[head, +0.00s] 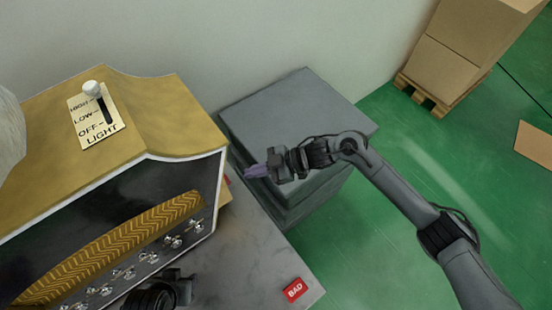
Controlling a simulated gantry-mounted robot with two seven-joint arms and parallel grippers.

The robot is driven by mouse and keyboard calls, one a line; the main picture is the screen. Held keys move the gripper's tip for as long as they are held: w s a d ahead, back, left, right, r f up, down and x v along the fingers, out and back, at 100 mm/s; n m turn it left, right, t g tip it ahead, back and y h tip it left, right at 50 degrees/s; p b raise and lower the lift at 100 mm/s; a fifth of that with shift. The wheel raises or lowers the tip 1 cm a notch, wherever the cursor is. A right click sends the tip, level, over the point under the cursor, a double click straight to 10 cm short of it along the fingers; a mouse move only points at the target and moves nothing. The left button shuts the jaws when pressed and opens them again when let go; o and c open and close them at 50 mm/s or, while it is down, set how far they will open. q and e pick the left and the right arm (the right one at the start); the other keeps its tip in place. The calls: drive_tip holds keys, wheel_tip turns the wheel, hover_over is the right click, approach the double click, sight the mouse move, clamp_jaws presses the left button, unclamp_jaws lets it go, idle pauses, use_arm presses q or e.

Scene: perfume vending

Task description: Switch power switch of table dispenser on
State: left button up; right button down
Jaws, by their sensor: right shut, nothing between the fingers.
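The table dispenser (150,105) stands at the left with a gold top and a dark front. On its top is a pale switch plate (88,133) reading HIGH, LOW, OFF and LIGHT, with a dark slot. A white-knobbed lever (92,88) shows at the plate's HIGH end. No separate switch marked as power can be made out. My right gripper (256,171) is shut and empty, to the right of the dispenser and apart from it, its purplish tips pointing left. A dark part at the bottom edge seems to be my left gripper (160,293); its fingers cannot be made out.
A grey table (245,260) bears the dispenser and a red BAD label (295,290). A grey block (295,105) stands behind my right gripper. Cardboard boxes (455,60) sit on a pallet at the back right. The green floor on the right is mostly clear.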

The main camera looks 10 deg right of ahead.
use_arm(q)
drive_tip(key=shift+b+x, duration=0.45)
drive_tip(key=shift+x, duration=0.3)
use_arm(e)
drive_tip(key=w+d+r+g, duration=0.2)
drive_tip(key=d, duration=0.3)
use_arm(q)
drive_tip(key=shift+d+f, duration=0.1)
drive_tip(key=shift+f, duration=0.15)
drive_tip(key=shift+f+b, duration=0.45)
drive_tip(key=shift+b, duration=0.2)
use_arm(e)
approach(227, 178)
drive_tip(key=x, duration=0.3)
drive_tip(key=shift+f+x, duration=0.2)
drive_tip(key=shift+x, duration=0.75)
use_arm(q)
drive_tip(key=shift+f, duration=0.1)
use_arm(e)
drive_tip(key=shift+a+f, duration=0.2)
drive_tip(key=shift+a, duration=0.3)
